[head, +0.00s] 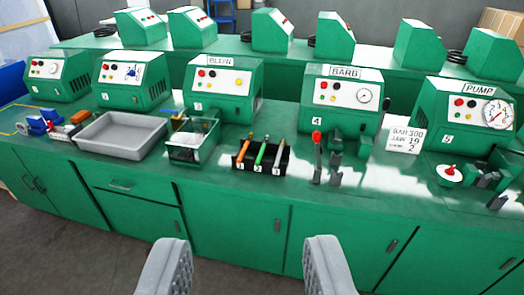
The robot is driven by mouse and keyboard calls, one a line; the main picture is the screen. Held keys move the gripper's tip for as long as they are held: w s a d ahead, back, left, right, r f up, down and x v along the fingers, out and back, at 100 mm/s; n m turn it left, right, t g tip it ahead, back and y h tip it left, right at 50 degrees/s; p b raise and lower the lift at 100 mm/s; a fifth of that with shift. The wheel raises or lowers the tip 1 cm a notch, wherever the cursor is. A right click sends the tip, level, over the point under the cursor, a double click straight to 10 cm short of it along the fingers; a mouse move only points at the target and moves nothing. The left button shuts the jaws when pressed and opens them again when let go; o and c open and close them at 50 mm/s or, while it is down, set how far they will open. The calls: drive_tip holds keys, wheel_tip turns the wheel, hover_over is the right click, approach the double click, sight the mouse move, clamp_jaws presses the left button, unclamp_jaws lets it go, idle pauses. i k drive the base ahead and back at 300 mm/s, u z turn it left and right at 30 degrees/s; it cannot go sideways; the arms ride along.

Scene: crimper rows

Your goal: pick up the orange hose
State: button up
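A small black rack (236,155) stands near the front edge of the green bench, with slots numbered 1, 2 and 3. A green hose (261,155) is in slot 2.
A clear-sided box (192,140) and a grey tray (122,136) stand left of the rack. A red-knobbed lever fixture (317,155) stands close on its right. Green machines labelled BARB (341,100) and PUMP (470,112) stand behind. Floor in front of the cabinets is clear.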

sight(248, 141)
drive_tip(key=u, duration=0.55)
drive_tip(key=i, duration=2.45)
drive_tip(key=z, duration=0.55)
